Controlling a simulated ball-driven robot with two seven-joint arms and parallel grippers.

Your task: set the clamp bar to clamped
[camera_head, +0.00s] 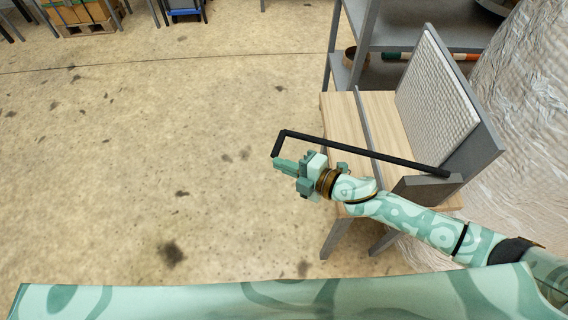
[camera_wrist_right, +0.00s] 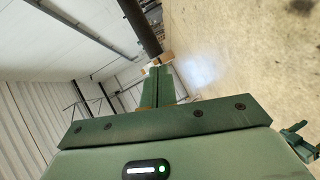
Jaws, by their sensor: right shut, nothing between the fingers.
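The clamp bar (camera_head: 365,152) is a long black bar in the head view. It runs from a grey block beside the upright panel, out over the wooden table and past its left edge. Its outer end bends down in a short hooked piece. My right gripper (camera_head: 278,162) is shut and empty, with its fingertips close to the lower end of that hook. I cannot tell if they touch it. In the right wrist view the dark bar (camera_wrist_right: 140,27) comes in from the top towards the shut fingertips (camera_wrist_right: 160,72).
The wooden table (camera_head: 378,115) carries a grey upright panel with a white textured face (camera_head: 437,88). A grey shelf (camera_head: 420,35) stands behind it, and wrapped plastic (camera_head: 525,90) is at the right. The floor left of the table is clear.

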